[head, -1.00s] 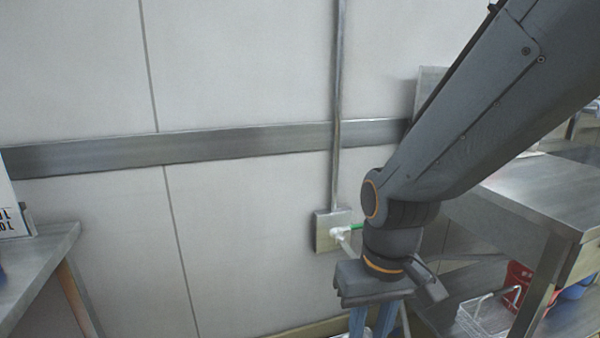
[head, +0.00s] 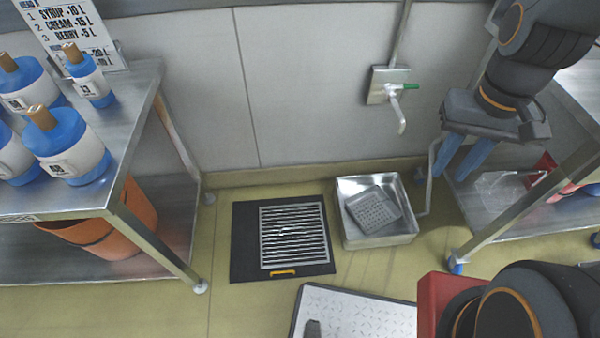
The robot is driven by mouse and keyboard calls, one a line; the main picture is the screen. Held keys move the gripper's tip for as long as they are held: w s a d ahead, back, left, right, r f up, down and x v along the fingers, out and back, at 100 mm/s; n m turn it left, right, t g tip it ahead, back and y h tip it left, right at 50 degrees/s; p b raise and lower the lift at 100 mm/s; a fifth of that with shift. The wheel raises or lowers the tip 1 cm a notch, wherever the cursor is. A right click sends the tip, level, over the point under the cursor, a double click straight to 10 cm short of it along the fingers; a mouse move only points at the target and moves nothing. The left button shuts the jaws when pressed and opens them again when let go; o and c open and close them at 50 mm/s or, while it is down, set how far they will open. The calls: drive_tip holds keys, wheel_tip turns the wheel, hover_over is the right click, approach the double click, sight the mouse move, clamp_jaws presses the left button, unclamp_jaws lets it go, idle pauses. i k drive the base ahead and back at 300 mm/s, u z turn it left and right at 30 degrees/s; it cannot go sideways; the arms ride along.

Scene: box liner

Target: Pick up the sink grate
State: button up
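A grey perforated square grate (head: 373,209) lies tilted inside a shallow metal basin (head: 372,241) on the floor, below a wall tap. My gripper (head: 455,176) hangs at the upper right with its two blue fingers pointing down. The fingers stand apart with nothing seen between them. In the picture, the gripper is to the right of the grate and above it, not touching it.
A slatted floor grate (head: 293,238) sits on a black mat (head: 245,240) left of the basin. Steel tables stand left (head: 135,85) and right. The tap (head: 398,112) and a thin pipe (head: 430,180) are near the basin. Bottles and an orange bin (head: 140,205) are at left.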

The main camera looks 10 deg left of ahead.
sight(304, 231)
drive_tip(key=u, duration=3.95)
drive_tip(key=k, duration=0.85)
drive_tip(key=z, duration=1.6)
